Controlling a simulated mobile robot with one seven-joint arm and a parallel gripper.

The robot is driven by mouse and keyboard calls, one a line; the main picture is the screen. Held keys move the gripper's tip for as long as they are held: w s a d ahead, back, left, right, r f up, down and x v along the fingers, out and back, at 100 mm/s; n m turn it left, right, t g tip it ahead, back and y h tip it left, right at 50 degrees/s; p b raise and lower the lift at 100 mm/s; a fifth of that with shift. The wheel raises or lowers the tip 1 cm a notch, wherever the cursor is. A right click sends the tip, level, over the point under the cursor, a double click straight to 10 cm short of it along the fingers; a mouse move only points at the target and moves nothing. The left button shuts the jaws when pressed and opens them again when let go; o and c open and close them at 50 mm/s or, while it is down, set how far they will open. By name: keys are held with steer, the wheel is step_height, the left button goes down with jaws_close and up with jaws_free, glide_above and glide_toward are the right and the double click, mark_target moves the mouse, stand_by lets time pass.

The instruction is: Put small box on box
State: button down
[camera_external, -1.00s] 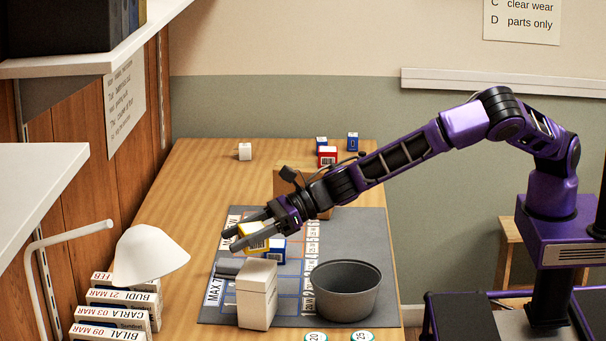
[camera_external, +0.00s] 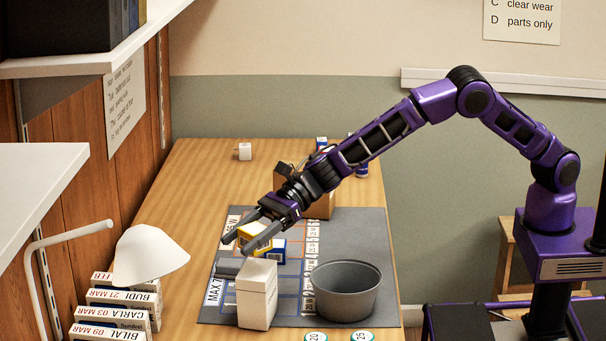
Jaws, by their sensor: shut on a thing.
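A small yellow and white box (camera_external: 254,233) is between the fingers of my gripper (camera_external: 237,246), which is shut on it. The gripper reaches in from the right, pointing down-left. A small blue and white box (camera_external: 278,249) is just below and to the right of the yellow box, on the grey mat (camera_external: 385,265). Whether the two touch cannot be told. A taller white box (camera_external: 257,295) stands upright nearer the camera on the mat's front part.
A grey round bowl (camera_external: 345,291) stands right of the white box. A cardboard box (camera_external: 320,206) is behind my gripper, with small blue items beyond. A white lamp (camera_external: 148,257) and labelled boxes line the left. The table's back left is mostly clear.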

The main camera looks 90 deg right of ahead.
mark_target(245, 273)
steer(key=shift+f, duration=2.2)
steer(key=shift+b, duration=0.3)
steer(key=shift+f, duration=0.2)
steer(key=shift+c, duration=0.6)
jaws_free()
steer(key=shift+r, duration=0.1)
steer(key=shift+r, duration=0.15)
steer(key=v, duration=1.2)
